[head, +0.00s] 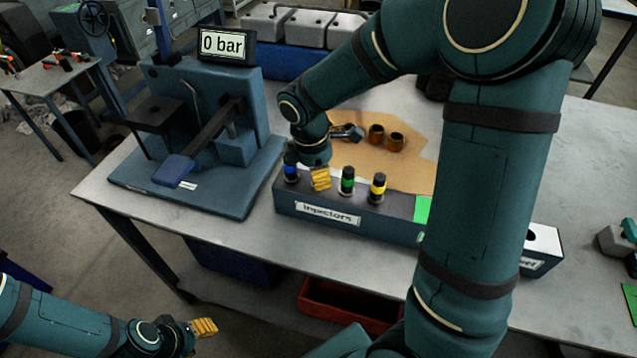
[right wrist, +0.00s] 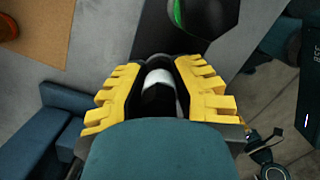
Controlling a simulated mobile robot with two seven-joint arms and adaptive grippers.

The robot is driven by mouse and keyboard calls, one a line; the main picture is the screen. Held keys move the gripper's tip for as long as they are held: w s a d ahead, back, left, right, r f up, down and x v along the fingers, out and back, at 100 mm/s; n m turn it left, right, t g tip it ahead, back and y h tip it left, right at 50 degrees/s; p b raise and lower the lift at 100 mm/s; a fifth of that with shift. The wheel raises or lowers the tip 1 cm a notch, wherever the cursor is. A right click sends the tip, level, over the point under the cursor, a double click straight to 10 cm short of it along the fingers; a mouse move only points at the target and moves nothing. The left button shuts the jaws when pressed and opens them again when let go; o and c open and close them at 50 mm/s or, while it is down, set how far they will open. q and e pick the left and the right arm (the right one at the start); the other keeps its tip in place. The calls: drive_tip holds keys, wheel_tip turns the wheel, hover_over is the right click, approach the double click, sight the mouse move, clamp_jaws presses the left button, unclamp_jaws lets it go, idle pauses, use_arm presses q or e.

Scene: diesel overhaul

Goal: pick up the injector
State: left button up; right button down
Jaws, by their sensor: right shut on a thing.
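The injector rack (head: 318,214), a dark box labelled "Injectors", stands on the workbench. Injectors with blue (head: 290,166), green (head: 347,181) and yellow (head: 378,188) bands stand upright in it. My right gripper (head: 320,179) is at the rack, between the blue and green ones. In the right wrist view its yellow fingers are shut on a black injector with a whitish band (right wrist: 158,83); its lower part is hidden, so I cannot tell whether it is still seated. My left gripper (head: 205,327) is low at the left, away from the bench; its finger opening cannot be made out.
A blue test stand (head: 225,180) with a lever and a "0 bar" display (head: 227,45) is left of the rack. Behind the rack, brown cups (head: 396,141) and a metal part lie on a tan sheet (head: 410,172). A red bin (head: 345,306) is below the bench.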

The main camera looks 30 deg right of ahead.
idle(0.3)
wheel_tip(320, 180, up, 18)
drive_tip(key=p, duration=0.3)
drive_tip(key=shift+p, duration=0.35)
drive_tip(key=c, duration=1.7)
unclamp_jaws()
clamp_jaws()
drive_tip(key=shift+f, duration=0.1)
